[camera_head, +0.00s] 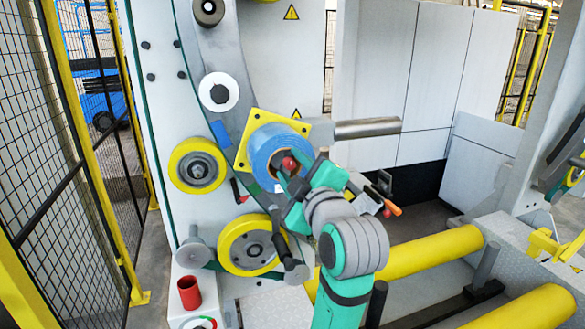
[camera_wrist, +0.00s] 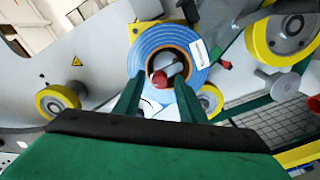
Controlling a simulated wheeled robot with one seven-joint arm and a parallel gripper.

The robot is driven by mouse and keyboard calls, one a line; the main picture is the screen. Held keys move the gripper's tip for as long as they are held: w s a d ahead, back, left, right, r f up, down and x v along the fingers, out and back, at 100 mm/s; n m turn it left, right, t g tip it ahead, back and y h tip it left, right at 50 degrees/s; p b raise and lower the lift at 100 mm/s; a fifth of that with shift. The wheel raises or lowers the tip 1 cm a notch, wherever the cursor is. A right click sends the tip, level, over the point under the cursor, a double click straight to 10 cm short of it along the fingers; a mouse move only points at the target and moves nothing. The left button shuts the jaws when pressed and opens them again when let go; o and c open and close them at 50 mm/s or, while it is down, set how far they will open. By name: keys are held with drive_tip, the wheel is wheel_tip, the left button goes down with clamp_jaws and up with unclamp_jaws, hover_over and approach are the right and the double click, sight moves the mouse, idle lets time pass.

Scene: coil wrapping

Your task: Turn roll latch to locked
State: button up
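The blue roll (camera_head: 262,150) is mounted in front of a yellow square plate (camera_head: 308,127) on the grey ring. In the wrist view the roll (camera_wrist: 143,48) shows a brown core and a white label. The roll latch is a short lever with a red knob (camera_head: 289,163) at the roll's centre; the knob also shows in the wrist view (camera_wrist: 158,78). My gripper (camera_head: 291,174) is in front of the roll. In the wrist view its two green fingers (camera_wrist: 158,84) stand apart, one on each side of the knob. I cannot tell whether they touch it.
Yellow-rimmed wheels (camera_head: 184,150) sit on the machine left of and below the roll. A steel bar (camera_head: 367,129) extends right of the roll. A red cup (camera_head: 189,292) stands at lower left. Yellow rollers (camera_head: 440,250) lie at lower right. A mesh fence (camera_head: 62,190) runs along the left.

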clamp_jaws()
drive_tip(key=d+f+m, duration=0.1)
drive_tip(key=m, duration=0.7)
drive_tip(key=d+f+m, duration=0.1)
drive_tip(key=f+m, duration=0.1)
drive_tip(key=m, duration=0.5)
drive_tip(key=w+f+m, duration=0.1)
drive_tip(key=f+m, duration=0.1)
drive_tip(key=m, duration=0.6)
drive_tip(key=shift+d+m, duration=0.3)
drive_tip(key=shift+d, duration=0.1)
drive_tip(key=shift+f+m, duration=0.1)
drive_tip(key=shift+m, duration=0.2)
idle(0.3)
